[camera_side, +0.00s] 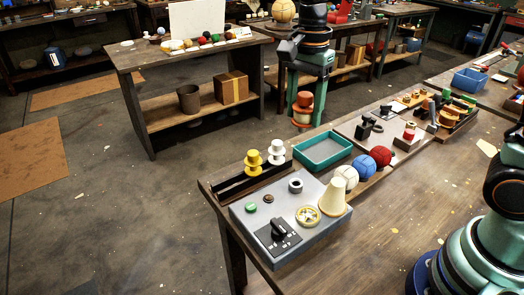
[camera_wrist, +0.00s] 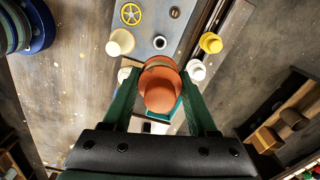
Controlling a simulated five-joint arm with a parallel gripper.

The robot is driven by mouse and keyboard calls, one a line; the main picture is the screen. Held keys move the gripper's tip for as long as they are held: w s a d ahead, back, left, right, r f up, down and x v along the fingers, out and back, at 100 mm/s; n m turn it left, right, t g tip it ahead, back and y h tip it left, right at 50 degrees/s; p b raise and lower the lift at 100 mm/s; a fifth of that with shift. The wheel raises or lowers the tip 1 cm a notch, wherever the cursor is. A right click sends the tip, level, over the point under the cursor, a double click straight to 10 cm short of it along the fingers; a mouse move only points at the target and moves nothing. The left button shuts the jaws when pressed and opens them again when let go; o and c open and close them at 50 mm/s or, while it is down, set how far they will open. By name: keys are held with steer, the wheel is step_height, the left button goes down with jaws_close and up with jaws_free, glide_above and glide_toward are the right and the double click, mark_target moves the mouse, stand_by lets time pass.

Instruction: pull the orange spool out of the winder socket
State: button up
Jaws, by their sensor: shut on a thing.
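The orange spool (camera_side: 302,111) hangs upright in the air between the green fingers of my gripper (camera_side: 304,115). In the wrist view the spool (camera_wrist: 160,95) fills the space between the fingertips (camera_wrist: 160,78), and my gripper is shut on it. The winder socket, a grey ring (camera_side: 295,186), stands on the grey winder panel (camera_side: 325,233), and its dark opening looks empty. In the wrist view the socket (camera_wrist: 159,42) lies beyond the spool, clear of it.
The panel also carries a cream cone (camera_side: 333,199), a yellow handwheel (camera_side: 307,215) and a black knob (camera_side: 280,228). Yellow (camera_side: 253,163) and white (camera_side: 277,152) spools stand in a dark rack behind it. A teal tray (camera_side: 323,151) and several balls are to the right.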

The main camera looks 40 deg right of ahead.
step_height(320, 180, down, 10)
steer(key=shift+f, duration=0.15)
stand_by(2.7)
